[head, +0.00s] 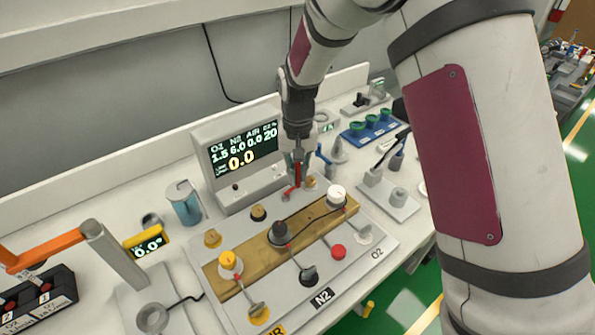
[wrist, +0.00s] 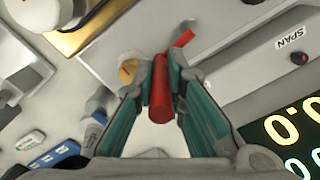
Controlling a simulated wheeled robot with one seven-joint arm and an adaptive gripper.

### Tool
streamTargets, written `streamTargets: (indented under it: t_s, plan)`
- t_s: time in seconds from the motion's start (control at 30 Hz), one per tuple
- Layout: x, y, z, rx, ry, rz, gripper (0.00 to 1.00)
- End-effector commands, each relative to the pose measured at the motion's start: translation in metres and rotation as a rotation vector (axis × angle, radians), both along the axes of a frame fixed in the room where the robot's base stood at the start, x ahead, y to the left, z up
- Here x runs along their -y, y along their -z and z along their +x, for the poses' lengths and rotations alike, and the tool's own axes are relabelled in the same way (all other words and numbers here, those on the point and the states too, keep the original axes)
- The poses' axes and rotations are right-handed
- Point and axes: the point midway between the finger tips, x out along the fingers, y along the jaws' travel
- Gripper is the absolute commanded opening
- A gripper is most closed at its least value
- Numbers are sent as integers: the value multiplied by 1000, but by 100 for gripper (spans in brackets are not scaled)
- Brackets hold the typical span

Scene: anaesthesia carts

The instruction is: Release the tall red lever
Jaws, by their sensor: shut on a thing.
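The red lever (head: 297,175) stands at the back edge of the grey panel, just right of the display unit. My gripper (head: 297,155) comes down over it from above. In the wrist view the lever's red round grip (wrist: 160,98) sits between the two fingers of my gripper (wrist: 163,85), which are shut on it. A red angled foot (wrist: 183,38) of the lever shows beyond the fingers. The lever's lower joint is partly hidden by the fingers.
The display unit (head: 232,180) stands close at the left of my gripper. A white knob (head: 336,195), a black knob (head: 279,232) and a yellow knob (head: 228,260) stand on the wooden strip. A blue tray (head: 362,136) lies behind at right.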

Motion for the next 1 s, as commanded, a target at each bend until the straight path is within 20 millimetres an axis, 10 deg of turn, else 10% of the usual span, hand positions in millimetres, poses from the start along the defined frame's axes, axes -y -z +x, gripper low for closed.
streamTargets:
  t_s: [0.17,0.3,0.67,1.0]
  plan:
    - [-1,0,-1,-2,-1,1,0]
    - [-1,0,-1,-2,-1,1,33]
    - [0,-4,0,0,-1,1,33]
    - [-1,-62,1,4,-1,3,33]
